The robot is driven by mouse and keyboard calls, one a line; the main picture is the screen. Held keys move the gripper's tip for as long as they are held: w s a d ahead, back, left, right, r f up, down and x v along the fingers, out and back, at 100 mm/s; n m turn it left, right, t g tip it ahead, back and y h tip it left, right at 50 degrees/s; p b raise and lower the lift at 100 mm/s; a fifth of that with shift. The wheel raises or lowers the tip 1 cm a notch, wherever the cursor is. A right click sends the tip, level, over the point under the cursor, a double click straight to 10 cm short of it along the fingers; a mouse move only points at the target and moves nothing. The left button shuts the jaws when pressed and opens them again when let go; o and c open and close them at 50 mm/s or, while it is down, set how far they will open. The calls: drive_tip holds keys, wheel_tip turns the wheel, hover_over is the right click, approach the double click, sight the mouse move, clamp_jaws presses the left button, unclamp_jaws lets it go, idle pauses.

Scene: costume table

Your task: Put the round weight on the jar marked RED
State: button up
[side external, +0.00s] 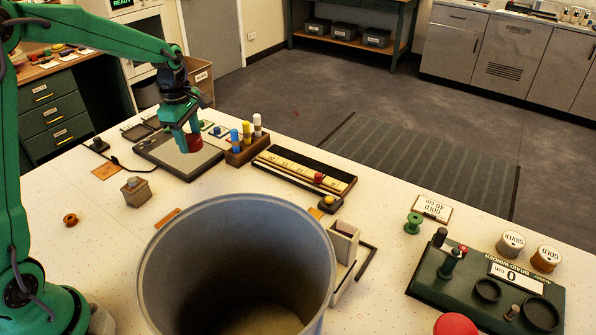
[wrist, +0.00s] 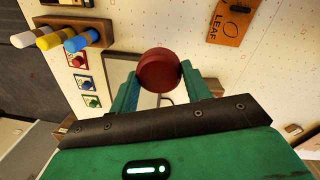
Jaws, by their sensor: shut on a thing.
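My gripper (side external: 187,132) is shut on a dark red round piece (side external: 194,144), held above the dark-framed grey panel (side external: 160,152). In the wrist view the piece (wrist: 158,66) sits between the two green fingers of my gripper (wrist: 160,75), its round face toward the camera. It may be the round weight; I cannot confirm this. I cannot read the word RED on any jar. Small cards with a red (wrist: 77,60), a blue and a green round part lie beside the panel in the wrist view.
A wooden rack (side external: 246,152) with blue, yellow and white cylinders stands right of the gripper. A grey knobbed block (side external: 136,192) stands nearer. A large grey bin (side external: 157,272) fills the front. An orange LEAF tag (wrist: 229,20) shows in the wrist view.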

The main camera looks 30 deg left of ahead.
drive_tip(key=w+d+r+m, duration=0.1)
drive_tip(key=w+d+m, duration=0.3)
drive_tip(key=d, duration=0.9)
drive_tip(key=w+d+r+m, duration=0.1)
drive_tip(key=w+d+m, duration=0.35)
drive_tip(key=d, duration=0.85)
drive_tip(key=m+h, duration=0.1)
drive_tip(key=m, duration=0.7)
hover_over(458, 331)
drive_tip(key=shift+w+a+r, duration=0.1)
drive_tip(key=shift+w+a, duration=0.15)
drive_tip(key=shift+a, duration=0.15)
drive_tip(key=shift+s+d, duration=0.3)
drive_tip(key=shift+s, duration=0.05)
drive_tip(key=shift+f, duration=2.5)
drive_tip(key=shift+f, duration=0.1)
